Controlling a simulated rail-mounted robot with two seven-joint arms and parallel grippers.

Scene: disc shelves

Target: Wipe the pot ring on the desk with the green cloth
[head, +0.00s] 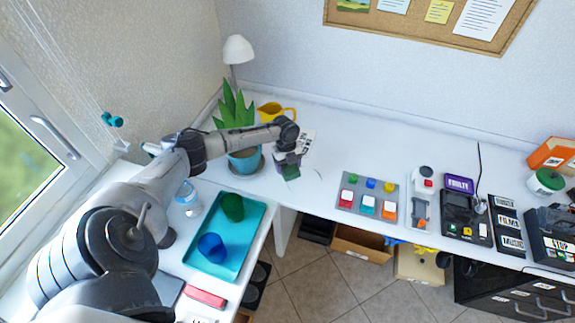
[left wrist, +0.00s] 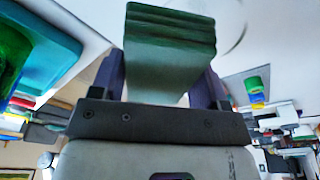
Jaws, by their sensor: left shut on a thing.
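The folded green cloth (head: 291,173) is in the fingers of my left gripper (head: 288,163), low over or on the white desk, right of the potted plant. In the left wrist view the cloth (left wrist: 170,40) hangs out between the two fingers of the left gripper (left wrist: 165,85), which is shut on it. A thin grey arc, part of the pot ring (left wrist: 240,42), shows on the desk to the right of the cloth in that view. Whether the cloth touches the desk I cannot tell. My right gripper is not in view.
The potted plant (head: 245,161) stands close left of my gripper, with a yellow jug (head: 272,111) and white lamp (head: 238,52) behind. A teal tray (head: 222,262) holds green and blue cups. A block panel (head: 366,203) lies to the right. The desk (head: 365,145) behind it is clear.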

